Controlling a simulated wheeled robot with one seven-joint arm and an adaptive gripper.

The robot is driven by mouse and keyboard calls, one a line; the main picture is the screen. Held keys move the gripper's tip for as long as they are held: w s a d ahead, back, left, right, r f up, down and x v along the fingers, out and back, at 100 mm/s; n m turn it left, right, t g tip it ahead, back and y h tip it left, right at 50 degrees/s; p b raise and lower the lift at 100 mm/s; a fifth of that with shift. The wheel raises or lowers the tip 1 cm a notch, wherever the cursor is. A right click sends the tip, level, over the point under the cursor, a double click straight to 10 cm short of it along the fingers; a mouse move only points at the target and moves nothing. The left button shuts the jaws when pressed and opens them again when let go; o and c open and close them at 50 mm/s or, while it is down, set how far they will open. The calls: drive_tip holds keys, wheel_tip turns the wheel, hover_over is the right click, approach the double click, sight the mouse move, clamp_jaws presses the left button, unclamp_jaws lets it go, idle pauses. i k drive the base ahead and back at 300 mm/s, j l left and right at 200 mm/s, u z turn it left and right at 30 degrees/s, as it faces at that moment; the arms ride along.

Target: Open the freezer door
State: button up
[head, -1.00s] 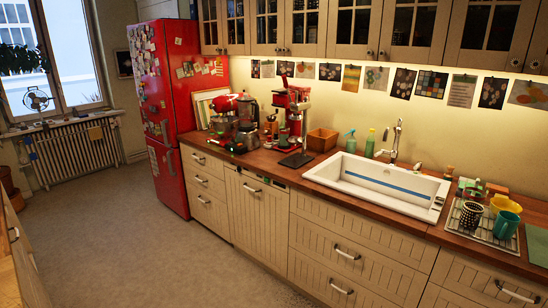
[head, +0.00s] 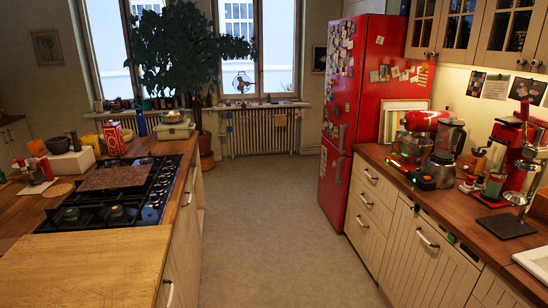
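A tall red fridge-freezer (head: 352,110) stands past the far end of the right-hand counter in the head view. Its front faces left toward the aisle and is seen at a steep angle. The upper door is covered with magnets and papers. The lower door (head: 333,185), divided from the upper by a seam, has a vertical handle (head: 338,171); another handle (head: 342,137) sits just above the seam. Both doors look shut. My gripper is not in view.
An open floor aisle (head: 262,215) runs between the gas island (head: 110,255) on the left and the right counter (head: 450,205), which holds a red mixer and a coffee machine. A radiator (head: 265,131) and a large plant (head: 180,55) stand at the far end.

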sight(335, 168)
drive_tip(key=i+j, duration=0.15)
drive_tip(key=i, duration=0.9)
drive_tip(key=i+j, duration=0.15)
drive_tip(key=i, duration=0.85)
drive_tip(key=i+z, duration=0.5)
drive_tip(key=i, duration=0.2)
drive_tip(key=i+j+z, duration=0.3)
drive_tip(key=i+z, duration=0.15)
drive_tip(key=i, duration=0.2)
drive_tip(key=i+j+z, duration=0.5)
drive_tip(key=i, duration=0.15)
drive_tip(key=i+j+z, duration=0.45)
drive_tip(key=j, duration=0.3)
drive_tip(key=i+l, duration=0.05)
